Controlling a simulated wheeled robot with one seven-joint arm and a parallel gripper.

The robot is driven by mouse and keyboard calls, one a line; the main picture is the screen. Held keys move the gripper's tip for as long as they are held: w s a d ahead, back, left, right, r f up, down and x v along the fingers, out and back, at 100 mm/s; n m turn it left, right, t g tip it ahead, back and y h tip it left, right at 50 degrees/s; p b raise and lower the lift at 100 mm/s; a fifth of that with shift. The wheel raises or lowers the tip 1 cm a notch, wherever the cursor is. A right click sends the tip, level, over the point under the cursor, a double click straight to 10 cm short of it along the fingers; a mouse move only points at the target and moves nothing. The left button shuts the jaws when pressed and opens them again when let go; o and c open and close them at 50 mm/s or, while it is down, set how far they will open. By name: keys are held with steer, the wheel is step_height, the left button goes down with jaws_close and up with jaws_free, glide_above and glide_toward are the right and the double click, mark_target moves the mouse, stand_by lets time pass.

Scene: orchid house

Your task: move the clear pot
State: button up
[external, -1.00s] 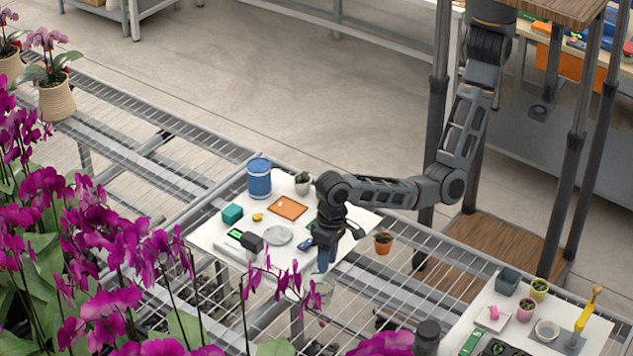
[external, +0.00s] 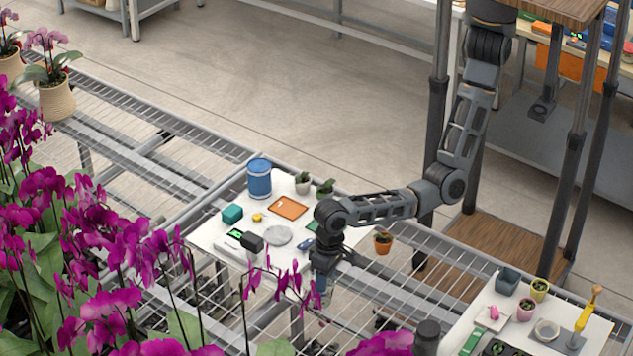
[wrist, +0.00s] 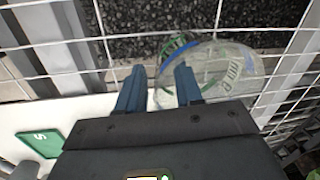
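The clear pot (wrist: 235,68) is a see-through round pot with green and blue marks, at the upper right of the wrist view. My gripper (wrist: 160,78) has its two blue fingers apart, with the pot's left wall near the gap between them. The right finger overlaps the pot; I cannot tell whether it is inside or in front of it, or whether either finger touches. In the external view my gripper (external: 321,284) points down at the white board's front right edge, and flowers and the gripper largely hide the pot there.
The white board (external: 205,236) holds a blue canister (external: 259,179), an orange tray (external: 288,208), a grey disc (external: 278,236) and small plants. Open wire bench (external: 400,285) lies beyond. Purple orchids (external: 130,250) crowd the front left.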

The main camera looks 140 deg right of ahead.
jaws_close()
steer(key=shift+a, duration=0.1)
stand_by(0.4)
steer(key=shift+a+r+p, duration=0.1)
steer(key=shift+a+p, duration=0.35)
steer(key=shift+a, duration=0.45)
steer(key=shift+s+a+p, duration=0.1)
steer(key=shift+a+p, duration=1.9)
steer(key=shift+a, duration=7)
